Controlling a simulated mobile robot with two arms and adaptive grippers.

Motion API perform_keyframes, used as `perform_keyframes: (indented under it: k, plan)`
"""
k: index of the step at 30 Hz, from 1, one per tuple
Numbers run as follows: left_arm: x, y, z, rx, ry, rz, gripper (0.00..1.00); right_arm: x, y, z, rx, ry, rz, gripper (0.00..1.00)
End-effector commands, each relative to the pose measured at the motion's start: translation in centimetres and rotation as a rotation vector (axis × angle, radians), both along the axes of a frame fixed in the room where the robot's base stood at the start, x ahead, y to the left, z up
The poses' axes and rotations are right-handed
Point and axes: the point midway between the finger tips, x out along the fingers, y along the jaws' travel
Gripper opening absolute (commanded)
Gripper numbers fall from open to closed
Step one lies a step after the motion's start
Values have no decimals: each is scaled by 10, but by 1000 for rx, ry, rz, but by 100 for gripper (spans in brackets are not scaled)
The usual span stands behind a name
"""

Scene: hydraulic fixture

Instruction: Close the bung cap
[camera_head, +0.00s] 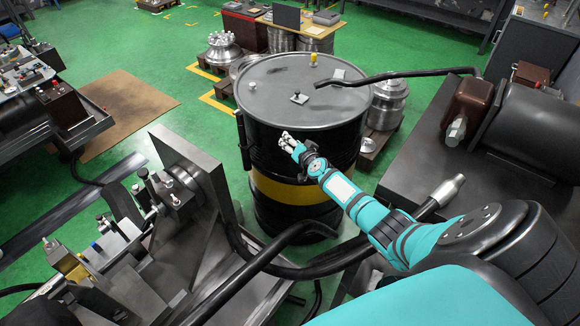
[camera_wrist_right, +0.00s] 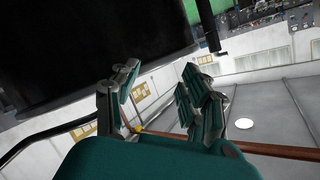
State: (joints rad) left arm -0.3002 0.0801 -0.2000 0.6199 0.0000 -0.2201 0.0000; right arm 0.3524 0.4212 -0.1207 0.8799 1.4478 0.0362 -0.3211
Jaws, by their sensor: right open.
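A large black drum (camera_head: 262,187) with a yellow band and a grey lid (camera_head: 275,105) stands in the middle of the head view. On the lid are a small dark fitting (camera_head: 299,98) near the middle, a yellow-topped fitting (camera_head: 313,59) at the back and a pale square piece (camera_head: 339,73). I cannot tell which of them is the bung cap. My right gripper (camera_head: 289,141) is open and empty in front of the drum, apart from these fittings. In the right wrist view its fingers (camera_wrist_right: 161,94) are spread, with a dark surface behind them. My left gripper is not in view.
A black hose (camera_head: 400,75) reaches the lid from the right. More black hoses (camera_head: 265,259) cross in front of the drum. A grey fixture (camera_head: 196,170) stands left, and a motor unit (camera_head: 530,130) stands right. Green floor lies open behind left.

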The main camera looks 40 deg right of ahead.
Motion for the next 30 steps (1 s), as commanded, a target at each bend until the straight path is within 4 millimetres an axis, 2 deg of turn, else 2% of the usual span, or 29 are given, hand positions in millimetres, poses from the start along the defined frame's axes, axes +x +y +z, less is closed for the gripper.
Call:
perform_keyframes:
  k: [1,3,12,30]
  plan:
    - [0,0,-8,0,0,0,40,-4,6,-12,-18,15,28,45]
    - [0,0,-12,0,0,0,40,-9,13,-21,-42,32,64,45]
    - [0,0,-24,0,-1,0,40,-24,33,-46,-111,84,165,45]
    - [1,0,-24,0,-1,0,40,-26,36,-48,-122,92,179,45]
